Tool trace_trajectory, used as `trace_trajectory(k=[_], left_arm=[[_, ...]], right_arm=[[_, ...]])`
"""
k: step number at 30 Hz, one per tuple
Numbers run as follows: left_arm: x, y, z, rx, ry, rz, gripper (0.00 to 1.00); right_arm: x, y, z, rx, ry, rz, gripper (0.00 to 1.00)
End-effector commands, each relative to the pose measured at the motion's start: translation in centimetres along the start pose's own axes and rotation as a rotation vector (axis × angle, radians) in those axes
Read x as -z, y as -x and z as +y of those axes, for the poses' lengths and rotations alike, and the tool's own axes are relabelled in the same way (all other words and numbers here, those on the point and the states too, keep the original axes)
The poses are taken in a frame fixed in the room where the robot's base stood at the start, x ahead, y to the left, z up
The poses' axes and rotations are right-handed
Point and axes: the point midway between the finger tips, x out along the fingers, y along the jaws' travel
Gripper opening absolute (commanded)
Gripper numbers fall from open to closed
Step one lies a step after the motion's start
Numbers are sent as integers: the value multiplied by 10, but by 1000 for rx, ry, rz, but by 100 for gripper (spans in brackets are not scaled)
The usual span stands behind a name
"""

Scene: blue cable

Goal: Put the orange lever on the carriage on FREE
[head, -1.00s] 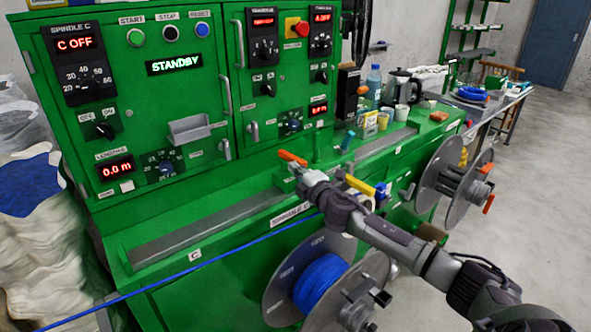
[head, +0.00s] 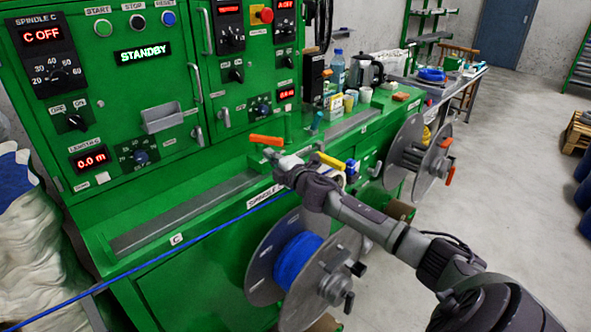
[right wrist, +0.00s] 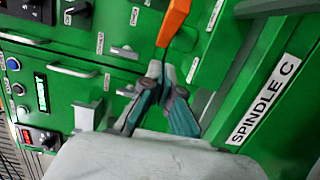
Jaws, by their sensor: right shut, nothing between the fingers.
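The orange lever (head: 266,140) sits above the green bench ledge, near the middle of the head view, and lies almost level in the picture. In the right wrist view the orange lever (right wrist: 174,20) enters from the top, with a thin dark part below it. My right gripper (head: 273,154) is just below the lever in the head view. In the right wrist view the gripper (right wrist: 155,72) has its fingertips together, close to the lever's lower end; whether they touch it is unclear. No FREE marking is readable. My left gripper is out of view.
A yellow lever (head: 331,161) stands just right of my right gripper. A blue cable (head: 150,263) runs from the lower left towards a reel of blue cable (head: 297,258) below my arm. The control cabinet (head: 120,90) rises behind. Open floor lies at the right.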

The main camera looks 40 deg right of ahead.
Motion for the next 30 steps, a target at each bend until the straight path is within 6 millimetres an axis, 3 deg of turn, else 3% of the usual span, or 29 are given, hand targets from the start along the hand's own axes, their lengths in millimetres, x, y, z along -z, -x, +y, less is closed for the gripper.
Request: trace_trajectory(k=[7, 15, 18, 30], left_arm=[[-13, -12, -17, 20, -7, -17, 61], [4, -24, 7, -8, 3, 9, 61], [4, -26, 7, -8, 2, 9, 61], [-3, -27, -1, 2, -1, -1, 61]], right_arm=[[-15, 34, -5, 4, 6, -1, 0], [-28, 72, -4, 4, 6, 2, 0], [-33, 81, -3, 3, 3, 0, 0], [-36, 91, 0, 1, 2, 0, 0]])
